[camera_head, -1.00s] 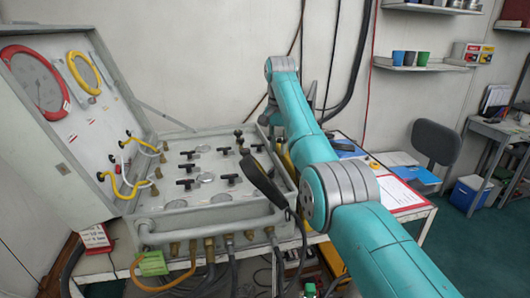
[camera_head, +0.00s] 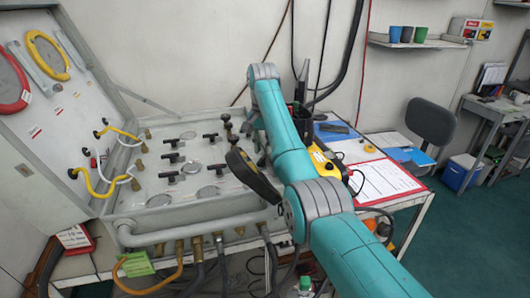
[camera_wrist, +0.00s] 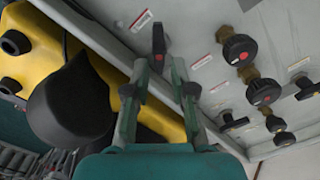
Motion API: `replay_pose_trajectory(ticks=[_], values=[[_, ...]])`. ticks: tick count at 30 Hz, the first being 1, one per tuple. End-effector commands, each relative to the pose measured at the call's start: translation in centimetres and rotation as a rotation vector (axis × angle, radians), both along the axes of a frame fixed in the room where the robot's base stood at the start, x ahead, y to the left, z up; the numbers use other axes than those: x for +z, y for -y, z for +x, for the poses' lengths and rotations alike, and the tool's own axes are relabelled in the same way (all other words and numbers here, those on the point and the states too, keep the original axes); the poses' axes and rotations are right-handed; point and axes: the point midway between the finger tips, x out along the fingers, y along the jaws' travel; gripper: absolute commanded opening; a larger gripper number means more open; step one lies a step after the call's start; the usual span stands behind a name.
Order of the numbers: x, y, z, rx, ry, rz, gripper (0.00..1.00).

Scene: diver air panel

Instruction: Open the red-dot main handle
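In the wrist view a black main handle (camera_wrist: 158,40) with a red dot stands on the grey air panel (camera_wrist: 205,75), near its edge frame. It points up in the picture. My gripper (camera_wrist: 160,93) is open, with one green-grey finger on each side of the handle's line. The handle lies ahead of the gap, and the fingers seem apart from it; the exact depth is unclear. In the head view the panel (camera_head: 215,160) lies at the left.
Beside the handle are several black round knobs (camera_wrist: 240,48) on brass stems, some with red dots. A yellow case (camera_wrist: 108,70) with black parts lies left of the panel edge. A red clipboard (camera_head: 385,180) lies on the table at right. Hoses hang along the panel's front.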

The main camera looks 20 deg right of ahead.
Motion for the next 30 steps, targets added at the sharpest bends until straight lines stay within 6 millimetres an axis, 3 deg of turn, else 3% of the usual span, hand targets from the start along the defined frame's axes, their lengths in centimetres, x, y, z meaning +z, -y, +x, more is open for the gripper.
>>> replay_pose_trajectory(ticks=[6, 17, 18, 21, 30], values=[[-2.1, -0.4, -0.5, -0.001, 0.0, 0.0, 0.25], [-2.4, -0.5, -0.6, -0.001, 0.001, -0.001, 0.25], [-2.4, -0.5, -0.6, -0.001, 0.001, -0.001, 0.22], [-2.4, -0.5, -0.6, -0.001, 0.0, 0.0, 0.0], [-2.4, -0.5, -0.5, 0.011, 0.001, 0.0, 0.0]])
